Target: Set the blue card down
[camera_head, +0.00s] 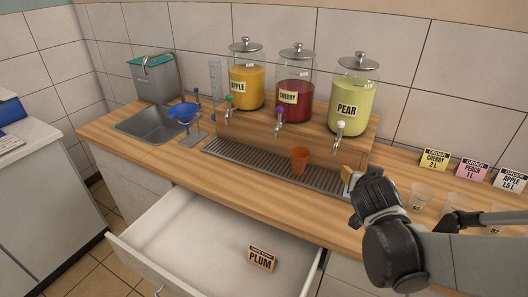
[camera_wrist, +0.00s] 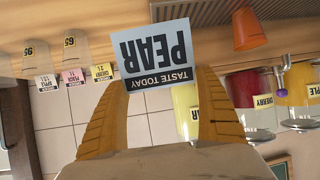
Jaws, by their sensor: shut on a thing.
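The blue card (camera_wrist: 155,58), lettered "TASTE TODAY PEAR", is upside down in the wrist view. My gripper (camera_wrist: 163,88) is shut on it, with one yellow finger at each side edge. In the head view my gripper (camera_head: 349,177) is over the counter's front, by the right end of the drip tray. There the card is mostly hidden by the gripper. I cannot tell whether the card touches the counter. The pear dispenser (camera_head: 352,108) holds pale green liquid behind the gripper.
The orange cup (camera_head: 300,160) stands on the drip tray (camera_head: 262,165). Clear cups (camera_head: 418,200) and order cards (camera_head: 472,170) stand at right. Below, an open white drawer (camera_head: 190,240) holds an orange plum card (camera_head: 261,258). The blue funnel (camera_head: 184,112) stands left; bare counter lies along the front.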

